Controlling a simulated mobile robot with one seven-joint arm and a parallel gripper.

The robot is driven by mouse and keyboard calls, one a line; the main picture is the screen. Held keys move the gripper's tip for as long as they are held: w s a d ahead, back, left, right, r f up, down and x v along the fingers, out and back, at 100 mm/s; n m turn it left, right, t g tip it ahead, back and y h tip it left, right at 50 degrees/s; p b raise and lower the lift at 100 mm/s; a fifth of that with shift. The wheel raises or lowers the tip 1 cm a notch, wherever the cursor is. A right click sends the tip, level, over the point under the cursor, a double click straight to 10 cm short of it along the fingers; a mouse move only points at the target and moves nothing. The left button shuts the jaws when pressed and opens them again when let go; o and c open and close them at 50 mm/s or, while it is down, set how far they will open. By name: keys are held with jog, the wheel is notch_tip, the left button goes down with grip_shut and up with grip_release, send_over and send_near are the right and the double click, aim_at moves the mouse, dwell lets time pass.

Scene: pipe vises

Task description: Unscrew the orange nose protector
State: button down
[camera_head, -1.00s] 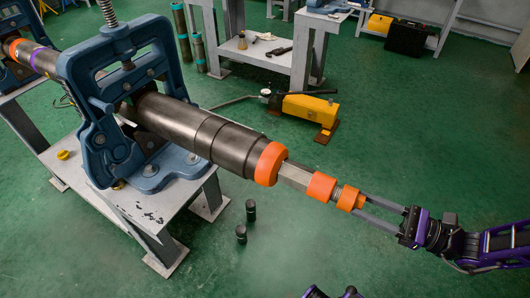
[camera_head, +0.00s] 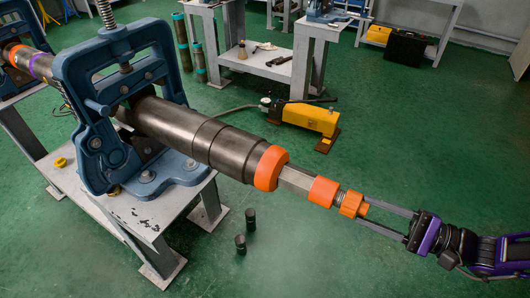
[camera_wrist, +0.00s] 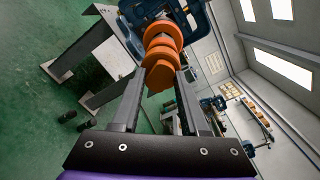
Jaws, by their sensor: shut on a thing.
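The orange nose protector (camera_head: 352,204) is at the free end of the pipe tool, at its lower right. A short stretch of metal thread shows between it and the orange collar (camera_head: 322,191) behind it. My gripper (camera_head: 364,208) reaches in from the right, its two long fingers shut on the nose protector. In the wrist view the nose protector (camera_wrist: 160,74) sits between the fingertips, with more orange rings in line behind it. The dark pipe (camera_head: 185,128) is held in the blue vise (camera_head: 95,120). The inner faces of the grip are partly hidden.
A grey stand (camera_head: 150,215) carries the vise. A yellow pump (camera_head: 308,115) and a grey workbench (camera_head: 270,68) are behind. The floor at the lower front is clear.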

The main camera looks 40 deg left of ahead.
jog(key=n, duration=0.5)
jog(key=shift+f+n, duration=0.1)
jog(key=shift+n, duration=0.3)
jog(key=c, duration=0.5)
grip_release()
jog(key=shift+v, duration=1.15)
